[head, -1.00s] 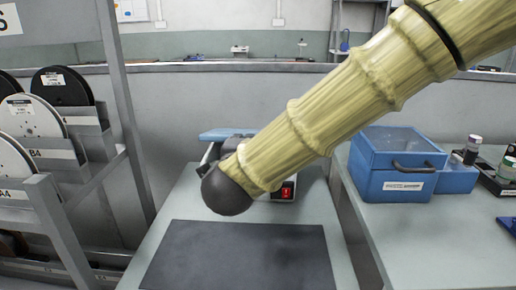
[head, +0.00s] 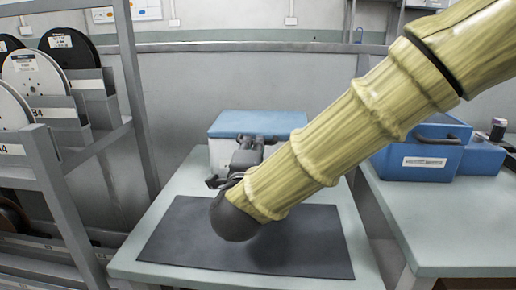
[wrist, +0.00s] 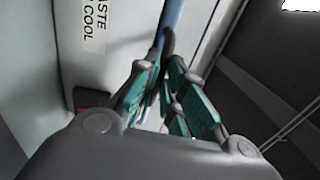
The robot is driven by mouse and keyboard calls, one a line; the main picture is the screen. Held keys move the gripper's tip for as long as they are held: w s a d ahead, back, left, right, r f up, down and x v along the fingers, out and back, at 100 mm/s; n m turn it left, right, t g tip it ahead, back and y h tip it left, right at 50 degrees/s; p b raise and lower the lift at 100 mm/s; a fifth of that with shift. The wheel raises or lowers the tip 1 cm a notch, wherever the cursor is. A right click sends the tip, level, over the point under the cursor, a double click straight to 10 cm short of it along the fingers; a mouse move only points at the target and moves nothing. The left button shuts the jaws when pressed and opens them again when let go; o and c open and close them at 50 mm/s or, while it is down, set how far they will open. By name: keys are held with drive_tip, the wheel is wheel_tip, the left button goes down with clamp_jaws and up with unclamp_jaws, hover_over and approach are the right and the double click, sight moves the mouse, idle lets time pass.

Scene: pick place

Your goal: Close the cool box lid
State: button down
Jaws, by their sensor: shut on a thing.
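The cool box (head: 224,157) stands at the back of the grey-green table. It has a white body and a blue lid (head: 258,122), which looks about level on top; my arm hides its front right, so I cannot tell if a gap remains. In the wrist view the white side of the box (wrist: 75,70) carries a label and a red switch, and the blue lid edge (wrist: 173,18) runs up from my fingers. My gripper (wrist: 167,85) has its teal-padded fingers closed together at the lid's edge or dark handle; which of the two is unclear. It is mostly hidden in the head view.
A dark mat (head: 180,235) lies on the table in front of the box. A blue bin (head: 425,150) stands on the right-hand table, with small jars beside it. A shelf rack with reels (head: 70,70) stands at the left.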

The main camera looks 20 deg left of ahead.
drive_tip(key=shift+s+f, duration=0.1)
drive_tip(key=shift+f, duration=0.55)
drive_tip(key=c, duration=1.5)
unclamp_jaws()
drive_tip(key=shift+r, duration=0.1)
drive_tip(key=shift+r, duration=0.1)
drive_tip(key=v, duration=1.1)
drive_tip(key=shift+s+d, duration=0.15)
drive_tip(key=shift+s, duration=0.25)
